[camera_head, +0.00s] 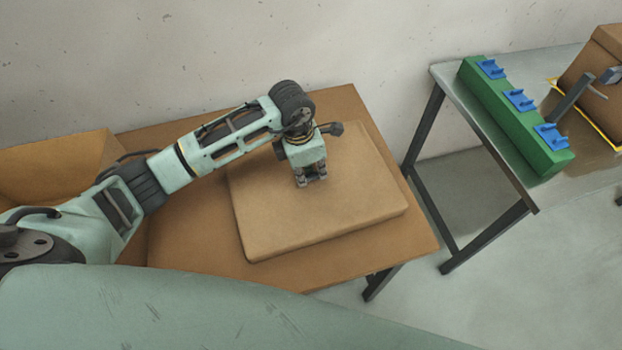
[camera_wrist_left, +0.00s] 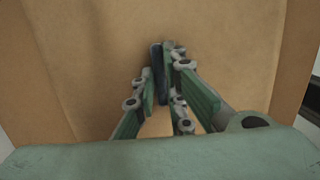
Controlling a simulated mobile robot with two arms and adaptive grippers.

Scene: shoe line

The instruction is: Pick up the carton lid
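The carton lid (camera_head: 265,215) looks like a flat, shallow brown box shape lying on the brown table (camera_head: 395,215). My left gripper (camera_head: 311,182) points down over the upper middle of the lid, and my left arm hides part of its far left side. In the left wrist view the lid (camera_wrist_left: 85,60) fills most of the picture. There the fingers (camera_wrist_left: 157,80) are close together at the tips, with a dark narrow strip between them. I cannot tell whether that strip is a finger pad or something held. Contact with the lid is unclear. My right gripper is not in view.
A brown box (camera_head: 65,150) stands at the left, behind my arm. A second table (camera_head: 450,78) at the right bears a green block (camera_head: 510,120) with blue clips and another brown box (camera_head: 597,75). Bare floor separates the tables, and a wall (camera_head: 200,50) runs behind.

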